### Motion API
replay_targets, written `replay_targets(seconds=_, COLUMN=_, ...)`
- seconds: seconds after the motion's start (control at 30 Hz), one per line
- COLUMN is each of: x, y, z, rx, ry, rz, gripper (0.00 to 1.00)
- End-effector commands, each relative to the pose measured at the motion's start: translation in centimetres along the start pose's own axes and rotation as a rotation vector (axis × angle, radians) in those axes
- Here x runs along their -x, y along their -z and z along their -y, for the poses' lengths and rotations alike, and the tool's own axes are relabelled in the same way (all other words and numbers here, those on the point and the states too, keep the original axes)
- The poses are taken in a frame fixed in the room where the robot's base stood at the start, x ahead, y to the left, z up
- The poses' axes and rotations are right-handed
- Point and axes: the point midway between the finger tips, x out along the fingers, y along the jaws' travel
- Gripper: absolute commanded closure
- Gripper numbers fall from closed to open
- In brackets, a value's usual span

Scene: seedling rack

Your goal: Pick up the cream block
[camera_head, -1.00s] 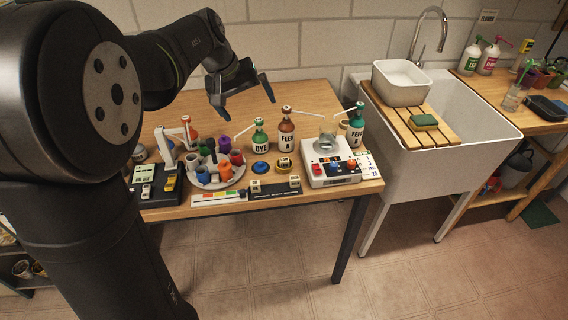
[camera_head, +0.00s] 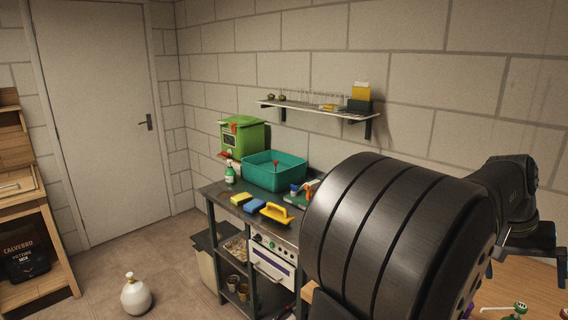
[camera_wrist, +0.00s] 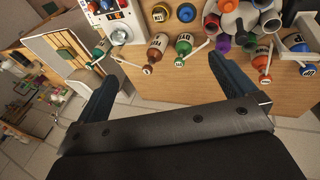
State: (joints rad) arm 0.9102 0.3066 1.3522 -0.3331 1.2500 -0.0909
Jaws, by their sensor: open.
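I cannot make out a cream block in either current view. My gripper (camera_wrist: 163,68) is open and empty in the wrist view, its two dark fingers spread above the wooden table (camera_wrist: 190,80). Bottles and cups lie beyond the fingertips, apart from them. In the head view my gripper (camera_head: 535,245) is at the right edge, partly cut off, and my arm hides much of the right side.
In the wrist view, a brown bottle (camera_wrist: 157,47), a green bottle (camera_wrist: 183,44) and a white scale (camera_wrist: 122,25) stand close together. The head view shows a dark bench with a teal tub (camera_head: 275,172), a green box (camera_head: 243,135) and a yellow sponge (camera_head: 241,198).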

Motion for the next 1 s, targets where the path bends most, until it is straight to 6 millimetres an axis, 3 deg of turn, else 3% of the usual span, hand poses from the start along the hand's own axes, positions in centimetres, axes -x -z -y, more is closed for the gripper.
replay_targets(seconds=0.23, x=0.0, y=0.0, z=0.0, rx=0.0, ry=0.0, rz=0.0, gripper=0.0)
replay_targets(seconds=0.47, x=0.0, y=0.0, z=0.0, rx=0.0, ry=0.0, rz=0.0, gripper=0.45)
replay_targets(seconds=0.77, x=-0.3, y=0.1, z=-0.1, rx=-0.004, ry=0.005, rz=0.004, gripper=0.45)
replay_targets(seconds=0.87, x=-2.1, y=0.4, z=-0.9, rx=-0.029, ry=0.039, rz=0.026, gripper=0.45)
replay_targets(seconds=1.0, x=-6.8, y=1.0, z=-3.1, rx=-0.105, ry=0.136, rz=0.072, gripper=0.45)
